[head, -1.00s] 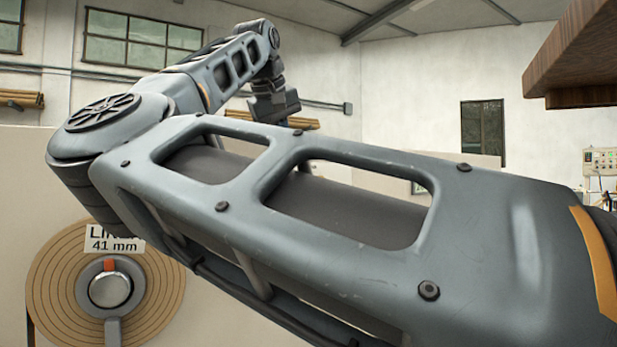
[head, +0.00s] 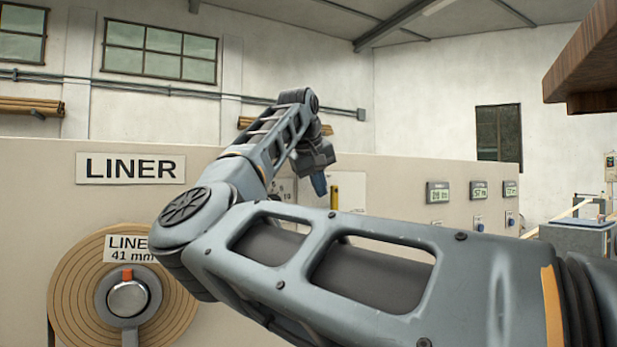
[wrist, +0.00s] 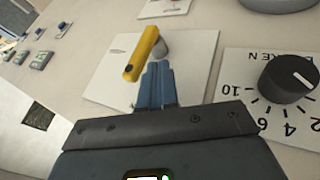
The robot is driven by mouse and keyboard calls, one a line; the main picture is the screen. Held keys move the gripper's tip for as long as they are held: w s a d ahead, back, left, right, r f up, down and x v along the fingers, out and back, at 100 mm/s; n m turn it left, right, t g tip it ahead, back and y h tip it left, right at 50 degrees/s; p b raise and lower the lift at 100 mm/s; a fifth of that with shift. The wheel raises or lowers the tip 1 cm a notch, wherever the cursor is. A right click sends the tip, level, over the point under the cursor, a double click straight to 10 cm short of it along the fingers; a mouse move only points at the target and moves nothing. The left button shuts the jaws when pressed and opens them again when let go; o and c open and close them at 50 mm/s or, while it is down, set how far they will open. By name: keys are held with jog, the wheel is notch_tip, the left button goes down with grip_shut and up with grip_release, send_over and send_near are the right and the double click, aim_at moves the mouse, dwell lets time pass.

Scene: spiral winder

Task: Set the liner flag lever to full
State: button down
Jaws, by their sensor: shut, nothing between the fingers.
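A lever with a yellow handle (wrist: 142,53) stands out from a white plate (wrist: 197,70) on the panel in the wrist view. The yellow handle also shows upright in the head view (head: 334,196), just right of my gripper (head: 319,186). In the wrist view my gripper (wrist: 155,70) has its blue fingers together and empty, with the tips close to the lever. I cannot tell whether they touch it. The plate's lettering is too small to read.
A black dial (wrist: 289,78) with a numbered scale sits beside the lever plate. A LINER sign (head: 130,168) hangs above a liner roll (head: 70,290) at left. Small displays (head: 438,192) line the panel at right. A brown wooden overhang (head: 590,75) is at upper right.

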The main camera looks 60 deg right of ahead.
jog(key=shift+s+d, duration=0.3)
jog(key=shift+d, duration=0.25)
jog(key=shift+s+d+r+y+p, duration=0.15)
jog(key=shift+d+y+p, duration=0.05)
jog(key=shift+y+p, duration=0.25)
